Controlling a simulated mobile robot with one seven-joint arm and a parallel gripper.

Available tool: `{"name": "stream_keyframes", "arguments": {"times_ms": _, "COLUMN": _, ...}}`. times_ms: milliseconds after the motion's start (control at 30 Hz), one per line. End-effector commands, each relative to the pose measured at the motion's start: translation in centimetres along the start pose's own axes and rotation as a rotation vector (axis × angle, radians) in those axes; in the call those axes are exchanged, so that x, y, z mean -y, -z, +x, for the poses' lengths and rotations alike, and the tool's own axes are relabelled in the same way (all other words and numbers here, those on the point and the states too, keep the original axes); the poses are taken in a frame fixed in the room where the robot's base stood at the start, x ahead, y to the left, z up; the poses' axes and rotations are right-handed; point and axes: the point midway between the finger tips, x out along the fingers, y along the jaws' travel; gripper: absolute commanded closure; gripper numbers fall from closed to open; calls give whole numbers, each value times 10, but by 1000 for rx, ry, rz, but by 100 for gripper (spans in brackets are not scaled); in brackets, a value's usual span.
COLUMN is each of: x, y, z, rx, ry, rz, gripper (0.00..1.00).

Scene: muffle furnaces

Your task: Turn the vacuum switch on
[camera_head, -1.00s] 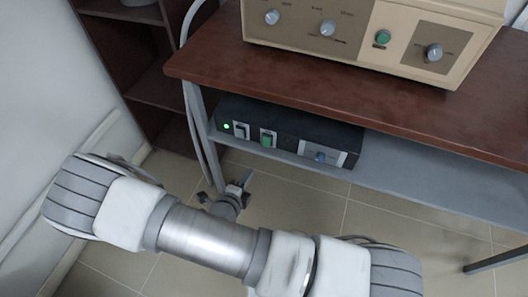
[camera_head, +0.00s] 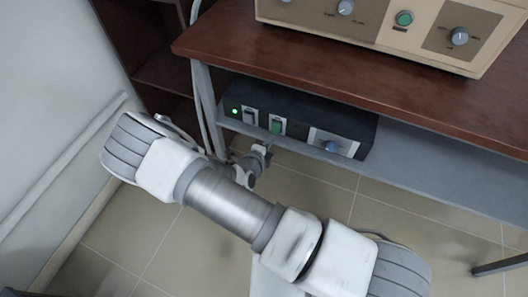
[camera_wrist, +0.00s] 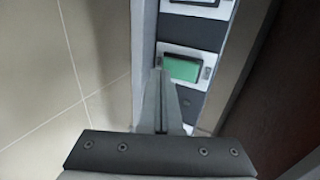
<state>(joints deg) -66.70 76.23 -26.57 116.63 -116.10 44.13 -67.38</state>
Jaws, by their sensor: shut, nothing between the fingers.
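A black box (camera_head: 310,112) sits on the shelf under the table. Its front has a lit green lamp (camera_head: 235,111), a dark rocker switch (camera_head: 250,117) and a green rocker switch (camera_head: 277,127). No label is readable, so I cannot tell which is the vacuum switch. My gripper (camera_head: 270,143) is shut and empty, just in front of and below the green switch. In the wrist view, the shut fingertips (camera_wrist: 160,74) lie beside the lower left of the green switch (camera_wrist: 181,69); contact cannot be told. The dark switch (camera_wrist: 205,3) shows at the top edge.
A blue knob (camera_head: 330,146) is on the box's right part. The grey shelf edge (camera_head: 400,188) runs below the box and the brown tabletop (camera_head: 330,70) above it. A beige instrument (camera_head: 385,30) stands on top. A table leg (camera_head: 205,90) and cables are at left. Tiled floor is open below.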

Motion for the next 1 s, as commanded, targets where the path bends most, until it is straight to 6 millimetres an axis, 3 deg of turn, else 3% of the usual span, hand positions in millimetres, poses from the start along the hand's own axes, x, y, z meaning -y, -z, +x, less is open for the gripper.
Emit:
{"name": "stream_keyframes", "arguments": {"times_ms": 200, "x": 4, "y": 0, "z": 14, "rx": 0, "ry": -1, "rz": 1, "gripper": 100}}
{"name": "stream_keyframes", "arguments": {"times_ms": 1000, "x": 6, "y": 0, "z": 18, "rx": 1, "ry": 54, "rz": 1, "gripper": 100}}
